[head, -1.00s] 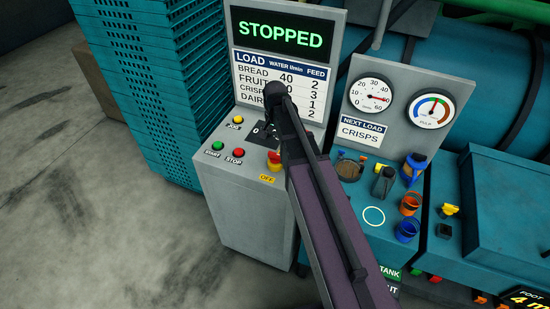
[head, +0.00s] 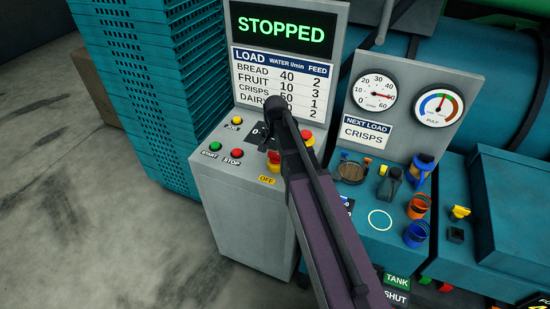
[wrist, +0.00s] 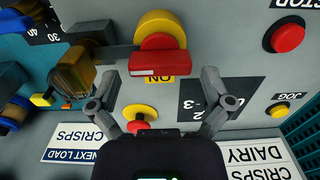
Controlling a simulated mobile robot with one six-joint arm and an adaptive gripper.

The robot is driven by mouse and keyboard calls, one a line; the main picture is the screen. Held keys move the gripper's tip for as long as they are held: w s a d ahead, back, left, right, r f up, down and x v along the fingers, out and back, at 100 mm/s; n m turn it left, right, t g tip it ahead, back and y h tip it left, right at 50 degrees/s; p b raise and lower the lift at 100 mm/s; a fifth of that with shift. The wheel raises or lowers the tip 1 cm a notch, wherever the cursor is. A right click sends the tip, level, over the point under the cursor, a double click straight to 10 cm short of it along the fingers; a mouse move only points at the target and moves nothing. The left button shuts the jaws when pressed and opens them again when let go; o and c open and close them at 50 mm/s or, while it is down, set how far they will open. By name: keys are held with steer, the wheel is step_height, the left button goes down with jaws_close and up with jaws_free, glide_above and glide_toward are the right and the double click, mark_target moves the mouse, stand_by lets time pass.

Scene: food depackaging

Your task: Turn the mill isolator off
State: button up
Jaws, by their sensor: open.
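The mill isolator (head: 273,160) is a red handle on a yellow disc on the grey console's sloping top, with an OFF label (head: 266,180) on its near side in the head view. In the inverted wrist view, the red handle (wrist: 158,64) lies crosswise on its yellow disc, with an ON label beside it. My gripper (wrist: 158,80) is open, its two fingers spread on either side of the handle's width. Nothing shows between the pads as held. Contact with the handle cannot be told. My arm hides much of the gripper in the head view.
A red stop button on a yellow base (wrist: 140,116) sits close to the isolator. A numbered dial plate (head: 262,136), START (head: 215,147) and STOP (head: 237,154) buttons are nearby. The display (head: 281,27) reads STOPPED. Cups and gauges stand on the teal machine to the right.

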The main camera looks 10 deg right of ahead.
steer(key=shift+f+b, duration=0.35)
steer(key=shift+f, duration=0.25)
steer(key=c, duration=1.1)
